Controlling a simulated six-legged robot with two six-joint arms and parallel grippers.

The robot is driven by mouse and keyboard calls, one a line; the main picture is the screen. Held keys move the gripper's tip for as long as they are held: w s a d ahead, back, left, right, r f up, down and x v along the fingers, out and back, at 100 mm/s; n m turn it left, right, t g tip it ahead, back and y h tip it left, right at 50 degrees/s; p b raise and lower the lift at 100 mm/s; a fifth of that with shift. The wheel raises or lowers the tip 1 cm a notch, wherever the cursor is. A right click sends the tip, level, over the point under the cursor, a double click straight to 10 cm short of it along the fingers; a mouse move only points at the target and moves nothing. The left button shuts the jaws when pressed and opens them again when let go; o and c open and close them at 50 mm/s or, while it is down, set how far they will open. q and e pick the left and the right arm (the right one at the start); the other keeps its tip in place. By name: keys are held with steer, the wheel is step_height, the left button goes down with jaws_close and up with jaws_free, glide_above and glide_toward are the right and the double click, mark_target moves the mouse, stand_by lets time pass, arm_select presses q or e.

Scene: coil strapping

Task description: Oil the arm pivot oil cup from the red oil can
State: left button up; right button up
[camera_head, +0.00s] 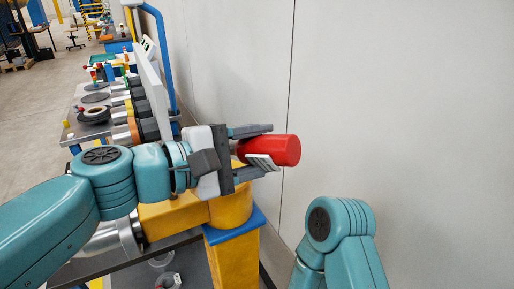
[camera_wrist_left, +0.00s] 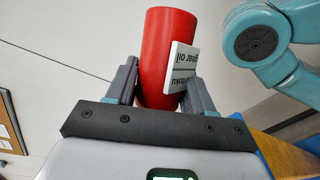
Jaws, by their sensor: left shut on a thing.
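The red oil can (camera_head: 285,150) is a red cylinder lying sideways between the fingers of my left gripper (camera_head: 262,151). My left gripper is shut on it and holds it above a yellow machine arm and post (camera_head: 233,238). In the left wrist view the red can (camera_wrist_left: 165,55) sits between both fingers, with a white label, partly readable as "oil", on its right side. I cannot make out the arm pivot oil cup; my left arm and gripper cover part of the yellow arm. My right gripper is out of view; only a teal joint of my right arm shows.
A plain grey wall (camera_head: 400,100) stands close behind and to the right. A long workbench (camera_head: 75,131) with discs, rings and rollers runs away at the left, beside a blue pipe (camera_head: 165,50). Open floor (camera_head: 25,120) lies further left.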

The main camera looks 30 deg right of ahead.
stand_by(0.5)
arm_select(q)
steer(key=shift+s+d+f+m+y, duration=0.1)
steer(key=shift+s+f+m+y, duration=0.1)
steer(key=shift+f+m+y, duration=0.65)
steer(key=shift+f+m+t, duration=0.2)
steer(key=shift+m+t, duration=0.15)
steer(key=shift+t, duration=0.05)
step_height(320, 180, up, 9)
steer(key=p, duration=0.7)
steer(key=shift+r+p, duration=0.2)
steer(key=shift+p, duration=0.1)
steer(key=shift+f, duration=0.1)
